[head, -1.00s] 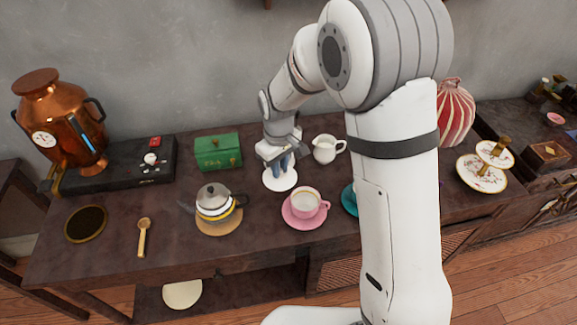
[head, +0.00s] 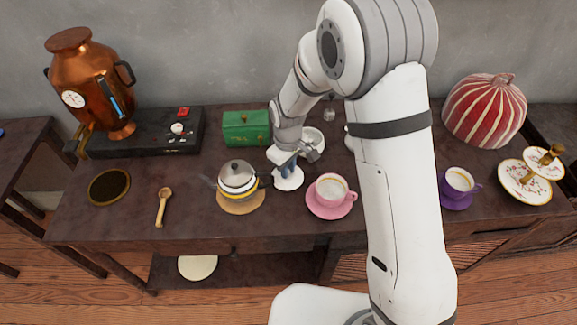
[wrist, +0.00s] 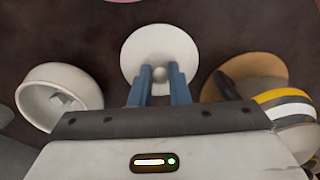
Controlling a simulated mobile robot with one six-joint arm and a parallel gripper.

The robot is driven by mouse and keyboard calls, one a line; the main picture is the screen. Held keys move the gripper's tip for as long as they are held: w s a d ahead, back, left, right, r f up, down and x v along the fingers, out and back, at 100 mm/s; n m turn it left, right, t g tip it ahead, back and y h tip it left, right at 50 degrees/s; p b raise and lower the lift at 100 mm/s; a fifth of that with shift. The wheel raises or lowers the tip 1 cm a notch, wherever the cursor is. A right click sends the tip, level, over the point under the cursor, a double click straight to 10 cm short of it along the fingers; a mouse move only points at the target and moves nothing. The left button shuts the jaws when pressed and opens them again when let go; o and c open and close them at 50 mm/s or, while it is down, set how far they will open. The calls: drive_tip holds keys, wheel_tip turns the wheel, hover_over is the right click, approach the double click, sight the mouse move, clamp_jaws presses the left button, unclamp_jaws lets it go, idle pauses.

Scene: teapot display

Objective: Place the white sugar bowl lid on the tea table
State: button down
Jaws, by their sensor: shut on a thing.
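My gripper (head: 288,168) points down, its blue fingers shut on the small knob of the white sugar bowl lid (head: 289,182). In the wrist view the lid (wrist: 160,42) is a round white disc beyond the fingertips (wrist: 159,75), with the knob between them. The lid is low over the dark tea table (head: 110,225), between the kettle and the pink cup; I cannot tell whether it touches the table. The open white bowl (head: 313,138) stands behind the gripper, partly covered by it. It also shows at left in the wrist view (wrist: 48,95).
The kettle (head: 238,180) on its tan mat (head: 240,206) is close left of the lid. The pink cup (head: 331,188) on its saucer is close right. A green box (head: 246,128) stands behind. My arm hides part of the table. The front-left table is mostly clear around a wooden spoon (head: 163,207).

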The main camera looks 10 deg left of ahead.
drive_tip(key=c, duration=1.8)
unclamp_jaws()
drive_tip(key=shift+f, duration=0.15)
drive_tip(key=shift+c, duration=0.2)
drive_tip(key=o, duration=0.5)
drive_tip(key=shift+c, duration=0.2)
wheel_tip(320, 180, up, 12)
drive_tip(key=shift+r, duration=0.25)
